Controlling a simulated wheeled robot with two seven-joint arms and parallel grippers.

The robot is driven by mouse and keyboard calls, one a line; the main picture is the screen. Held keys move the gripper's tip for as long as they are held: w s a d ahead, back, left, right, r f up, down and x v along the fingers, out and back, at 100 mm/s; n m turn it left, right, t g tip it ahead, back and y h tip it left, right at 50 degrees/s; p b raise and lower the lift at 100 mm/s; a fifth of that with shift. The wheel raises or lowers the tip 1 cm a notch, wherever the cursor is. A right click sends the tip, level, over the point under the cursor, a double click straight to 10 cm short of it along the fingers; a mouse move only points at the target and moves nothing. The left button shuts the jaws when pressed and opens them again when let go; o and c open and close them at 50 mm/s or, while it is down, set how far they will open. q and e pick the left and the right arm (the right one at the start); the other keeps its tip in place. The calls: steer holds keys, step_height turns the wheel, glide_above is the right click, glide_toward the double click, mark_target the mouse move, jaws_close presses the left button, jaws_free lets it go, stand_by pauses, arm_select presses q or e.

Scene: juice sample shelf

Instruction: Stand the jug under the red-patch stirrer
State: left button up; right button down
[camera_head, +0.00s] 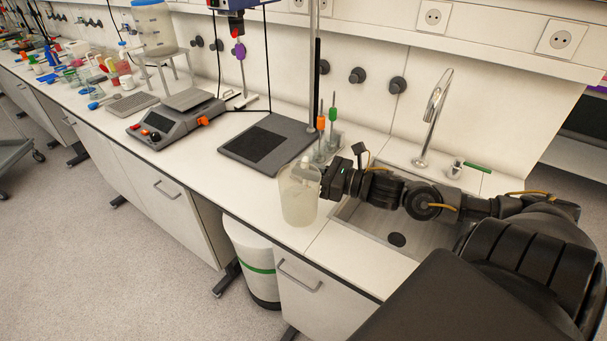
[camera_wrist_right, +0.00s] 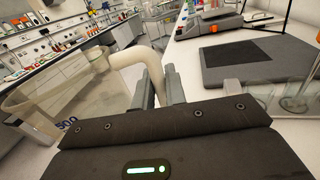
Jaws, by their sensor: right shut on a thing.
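The jug (camera_head: 299,198) is clear with a cloudy pale content and stands upright at the front of the bench, or just above it; I cannot tell which. My right gripper (camera_head: 325,181) is shut on its handle. In the right wrist view the pale curved handle (camera_wrist_right: 136,58) runs between the fingers (camera_wrist_right: 164,86), with the jug's clear wall (camera_wrist_right: 62,92) on the left. The stirrer head (camera_head: 236,5) is blue with a red patch (camera_head: 236,25), cut off by the top edge. The dark stand plate (camera_head: 285,132) with a black pad (camera_head: 255,143) lies left of and behind the jug. My left gripper is out of view.
Glass beakers (camera_head: 328,145) with orange and green-handled tools stand between the plate and my right gripper. A sink (camera_head: 397,240) with a tap (camera_head: 432,120) lies right. A grey balance-like device (camera_head: 172,122) stands left of the plate. Bench between jug and plate looks clear.

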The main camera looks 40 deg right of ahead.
mark_target(319, 177)
steer(key=s+a+r, duration=0.1)
steer(key=s, duration=0.1)
steer(key=s+a+r, duration=0.1)
steer(key=s+r, duration=0.1)
steer(key=s, duration=0.1)
steer(key=s+a+r, duration=0.1)
steer(key=s, duration=0.1)
steer(key=shift+s+r, duration=0.25)
steer(key=shift+r, duration=0.1)
steer(key=shift+s+a+r+p, duration=0.1)
steer(key=shift+s+r+p, duration=0.1)
steer(key=shift+r+p, duration=0.15)
steer(key=shift+s+a+r+p, duration=0.15)
steer(key=shift+s+a+p, duration=0.1)
steer(key=shift+s+p, duration=0.5)
steer(key=shift+m+t+h, duration=0.3)
steer(key=shift+m+h, duration=0.1)
steer(key=a+f, duration=0.1)
steer(key=w+f, duration=0.1)
steer(key=w+a+f, duration=0.1)
steer(key=f, duration=0.1)
steer(key=shift+w+a, duration=0.2)
steer(key=shift+a, duration=0.15)
steer(key=w+a+f+n+y, duration=0.1)
steer(key=w+a+f, duration=0.2)
steer(key=a, duration=0.5)
steer(key=shift+w+a, duration=0.15)
steer(key=shift+a, duration=0.15)
